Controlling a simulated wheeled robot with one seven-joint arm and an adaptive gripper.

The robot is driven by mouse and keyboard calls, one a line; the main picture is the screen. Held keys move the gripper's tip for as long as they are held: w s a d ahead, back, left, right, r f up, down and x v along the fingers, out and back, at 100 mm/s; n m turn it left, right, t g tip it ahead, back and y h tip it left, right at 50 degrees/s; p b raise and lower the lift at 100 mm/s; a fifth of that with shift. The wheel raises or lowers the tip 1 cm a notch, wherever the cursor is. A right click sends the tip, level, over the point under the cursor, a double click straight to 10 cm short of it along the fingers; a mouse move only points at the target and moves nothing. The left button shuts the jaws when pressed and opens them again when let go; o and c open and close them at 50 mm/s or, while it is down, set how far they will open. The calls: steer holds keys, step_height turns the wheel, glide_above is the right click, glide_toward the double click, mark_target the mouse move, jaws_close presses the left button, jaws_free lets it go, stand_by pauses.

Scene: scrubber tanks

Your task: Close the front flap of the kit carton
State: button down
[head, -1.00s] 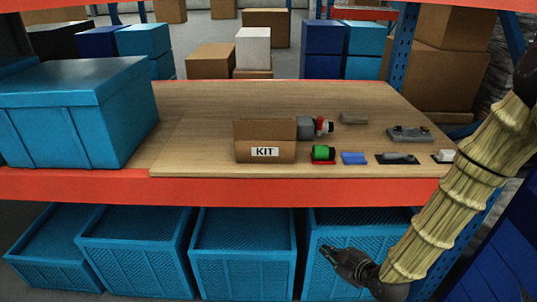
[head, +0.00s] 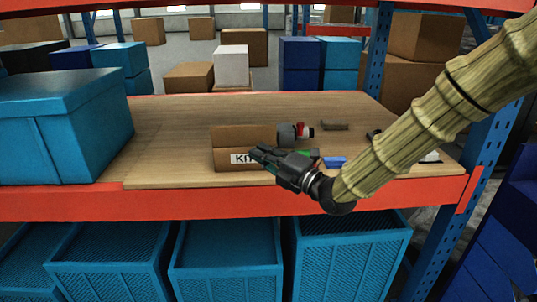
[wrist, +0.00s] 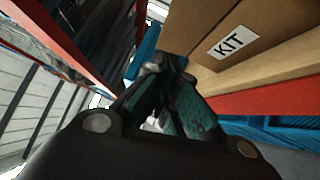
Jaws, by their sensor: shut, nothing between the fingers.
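The kit carton (head: 226,158) is a small brown cardboard box near the front edge of the wooden shelf top, with a white KIT label on its front. A brown panel stands upright at its back. In the wrist view the carton (wrist: 270,22) fills the upper right, label tilted. I cannot tell its front flap apart from the front face. My gripper (head: 257,151) is shut and empty. It points left in front of the carton and covers part of the label in the head view. In the wrist view my gripper (wrist: 165,66) is below and left of the label; contact is unclear.
A large blue bin (head: 60,130) stands left on the shelf top. A grey and red item (head: 290,132) and a blue block (head: 334,162) lie right of the carton. An orange beam (head: 150,203) runs along the front edge. Blue crates (head: 225,255) sit below.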

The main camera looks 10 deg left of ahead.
steer(key=p, duration=0.1)
glide_toward(233, 128)
steer(key=s+a, duration=0.2)
steer(key=a, duration=0.1)
steer(key=w, duration=0.1)
steer(key=w+p, duration=0.1)
steer(key=w, duration=0.1)
steer(key=shift+w+a+r, duration=0.25)
steer(key=shift+w+a, duration=0.1)
steer(key=shift+a, duration=0.05)
steer(key=shift+w+a, duration=0.2)
steer(key=shift+d+p, duration=0.15)
steer(key=shift+p, duration=0.15)
